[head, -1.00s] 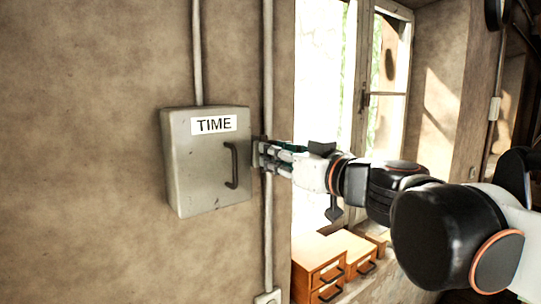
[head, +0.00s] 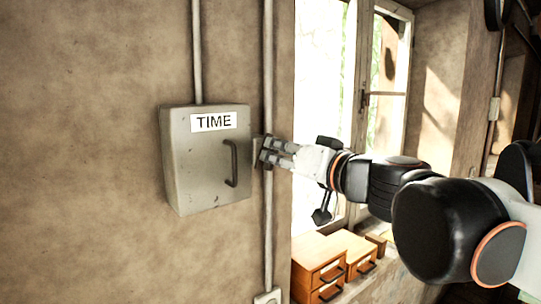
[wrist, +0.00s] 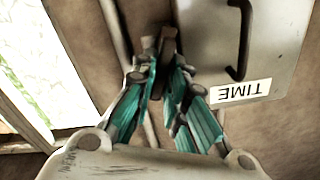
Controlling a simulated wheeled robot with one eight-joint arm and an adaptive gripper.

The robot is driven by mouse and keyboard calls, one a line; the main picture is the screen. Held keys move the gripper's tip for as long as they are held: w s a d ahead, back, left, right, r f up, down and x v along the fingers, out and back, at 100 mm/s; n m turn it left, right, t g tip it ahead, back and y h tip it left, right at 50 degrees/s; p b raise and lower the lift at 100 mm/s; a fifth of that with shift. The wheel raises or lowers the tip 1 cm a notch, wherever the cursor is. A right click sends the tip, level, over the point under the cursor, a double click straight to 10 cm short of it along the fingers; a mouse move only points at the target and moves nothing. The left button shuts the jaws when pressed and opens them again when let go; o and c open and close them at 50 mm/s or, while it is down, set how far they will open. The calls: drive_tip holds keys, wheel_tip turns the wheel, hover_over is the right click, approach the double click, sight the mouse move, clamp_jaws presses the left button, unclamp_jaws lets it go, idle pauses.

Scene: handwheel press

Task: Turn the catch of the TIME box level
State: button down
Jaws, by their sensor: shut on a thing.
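The grey TIME box (head: 205,180) hangs on the wall with its door closed; its label reads upside down in the wrist view (wrist: 240,91). The catch (wrist: 168,45) is a small dark piece beside the box's edge, between my fingertips. In the head view the catch is mostly hidden by the fingers, and I cannot tell whether it is level. My gripper (head: 266,152) reaches in from the right and is shut on the catch. Its teal-padded fingers (wrist: 160,75) converge there in the wrist view.
A dark bar handle (head: 231,163) stands out from the box door, left of my fingers. A vertical pipe (head: 268,230) runs behind the gripper. Wooden drawers (head: 320,262) stand below by the bright window (head: 320,70). The wall left of the box is bare.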

drive_tip(key=m, duration=0.4)
drive_tip(key=m+b, duration=0.1)
drive_tip(key=m, duration=0.8)
drive_tip(key=shift+w+d+f, duration=0.1)
drive_tip(key=shift+d+f, duration=0.1)
drive_tip(key=shift+f, duration=0.1)
drive_tip(key=shift+b, duration=0.3)
drive_tip(key=c, duration=1.6)
unclamp_jaws()
drive_tip(key=shift+c, duration=0.2)
drive_tip(key=shift+d, duration=0.1)
drive_tip(key=v, duration=1.2)
drive_tip(key=shift+f, duration=0.1)
